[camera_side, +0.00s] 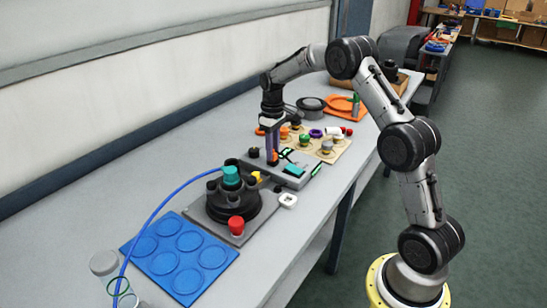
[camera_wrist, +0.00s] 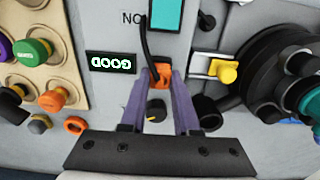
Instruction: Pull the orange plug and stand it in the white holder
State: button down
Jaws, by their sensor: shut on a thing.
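My gripper (camera_wrist: 161,78) is shut on the orange plug (camera_wrist: 161,74), which sits between its two purple fingertips in the wrist view. A black cable runs from the plug up towards the teal screen of the grey tester unit. In the side view my gripper (camera_side: 272,157) points straight down over the tester (camera_side: 291,182). Whether the plug is still seated in a socket is hidden. A small white piece with an opening (camera_side: 288,200) lies by the tester's front left corner; it may be the white holder, but I cannot be sure.
A black round tank base with a teal cap (camera_side: 231,175) and red knob (camera_side: 236,225) stands left of the tester. A yellow lever (camera_wrist: 226,72) is close to the plug. A tan board (camera_side: 325,152) with coloured caps is to the right. A blue tray (camera_side: 180,252) lies at front left.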

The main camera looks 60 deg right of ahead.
jog(key=shift+r, duration=0.2)
jog(key=shift+r, duration=2.35)
jog(key=s+a, duration=0.9)
jog(key=s, duration=0.2)
jog(key=shift+s+a, duration=0.25)
jog(key=shift+s, duration=0.15)
jog(key=shift+f, duration=3.4)
jog(key=shift+f, duration=0.15)
jog(key=shift+f, duration=0.9)
